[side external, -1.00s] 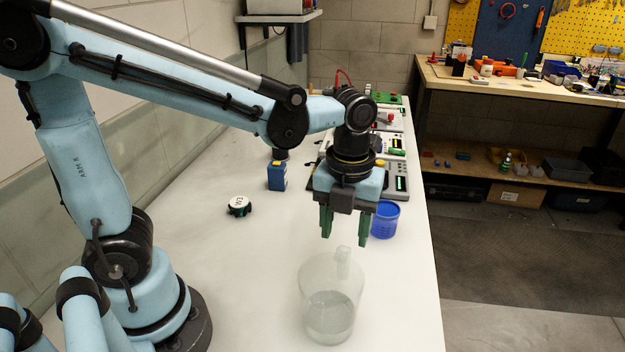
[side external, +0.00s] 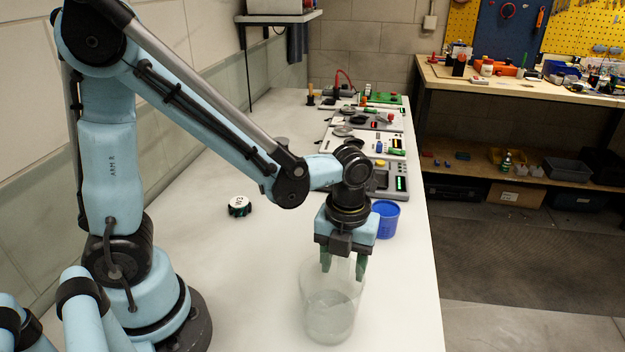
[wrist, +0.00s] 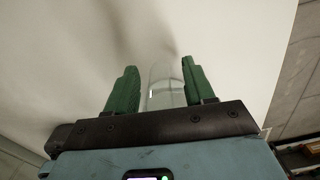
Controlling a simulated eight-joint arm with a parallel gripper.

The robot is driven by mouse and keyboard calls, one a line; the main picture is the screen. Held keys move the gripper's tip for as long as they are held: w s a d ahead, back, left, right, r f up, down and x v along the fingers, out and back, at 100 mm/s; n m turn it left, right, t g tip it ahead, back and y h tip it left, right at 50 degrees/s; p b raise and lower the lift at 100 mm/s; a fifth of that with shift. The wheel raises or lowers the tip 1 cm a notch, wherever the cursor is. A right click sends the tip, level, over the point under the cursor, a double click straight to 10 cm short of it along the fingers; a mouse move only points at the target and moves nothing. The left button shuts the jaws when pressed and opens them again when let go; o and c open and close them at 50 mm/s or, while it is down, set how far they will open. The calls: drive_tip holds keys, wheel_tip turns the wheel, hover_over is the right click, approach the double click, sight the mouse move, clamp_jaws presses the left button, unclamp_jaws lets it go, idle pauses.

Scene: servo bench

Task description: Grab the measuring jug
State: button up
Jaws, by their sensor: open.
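The measuring jug (side external: 330,318) is clear and stands upright near the front of the white bench, with what looks like clear liquid in its lower part. My gripper (side external: 343,268) points down at the jug's far rim, around where the handle stands. Its green fingers are apart. In the wrist view a clear part of the jug (wrist: 165,88) shows between the two fingers of my gripper (wrist: 158,88). I cannot tell whether the fingers touch it.
A blue cup (side external: 386,220) stands just behind my gripper to the right. A small round white-and-dark device (side external: 239,206) lies to the left. Several instrument panels (side external: 372,145) line the back of the bench (side external: 250,270).

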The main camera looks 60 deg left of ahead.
drive_tip(key=shift+c, duration=0.4)
clamp_jaws()
drive_tip(key=shift+r, duration=0.15)
